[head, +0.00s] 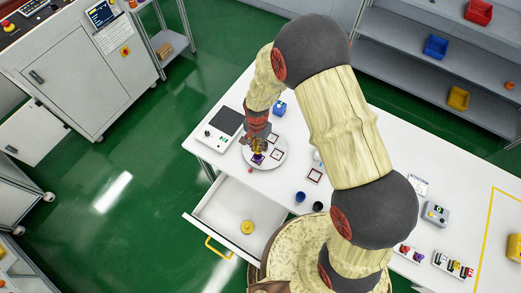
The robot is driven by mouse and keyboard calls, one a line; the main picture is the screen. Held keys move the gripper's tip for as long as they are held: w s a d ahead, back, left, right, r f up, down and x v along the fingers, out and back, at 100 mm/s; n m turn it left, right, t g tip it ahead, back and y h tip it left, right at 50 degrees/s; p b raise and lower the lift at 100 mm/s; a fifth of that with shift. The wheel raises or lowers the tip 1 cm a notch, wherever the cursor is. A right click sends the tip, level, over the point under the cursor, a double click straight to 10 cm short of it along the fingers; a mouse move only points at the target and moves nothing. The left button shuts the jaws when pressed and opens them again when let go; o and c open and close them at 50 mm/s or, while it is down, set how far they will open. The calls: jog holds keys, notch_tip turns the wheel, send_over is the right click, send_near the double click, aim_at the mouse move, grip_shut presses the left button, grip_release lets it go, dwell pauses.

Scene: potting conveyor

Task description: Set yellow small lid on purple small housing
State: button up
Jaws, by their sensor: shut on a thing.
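My gripper (259,142) points down over a white round plate (272,164) on the white table. It is shut on a small yellow thing, which looks like the yellow small lid (258,148). The purple small housing (257,157) stands on the plate directly below the fingers. From this view I cannot tell whether lid and housing touch. The fingers hide part of both.
Blue (300,197) and black (318,206) cups stand in front. An open drawer (222,215) holds a yellow round thing (247,227).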

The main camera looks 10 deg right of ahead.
aim_at(258, 152)
jog(key=shift+s+r, duration=0.1)
jog(key=shift+s, duration=0.05)
dwell(0.3)
jog(key=shift+f+b, duration=2.05)
jog(key=shift+f, duration=0.5)
jog(key=shift+f+b, duration=0.4)
jog(key=shift+b, duration=0.05)
jog(key=o, duration=0.8)
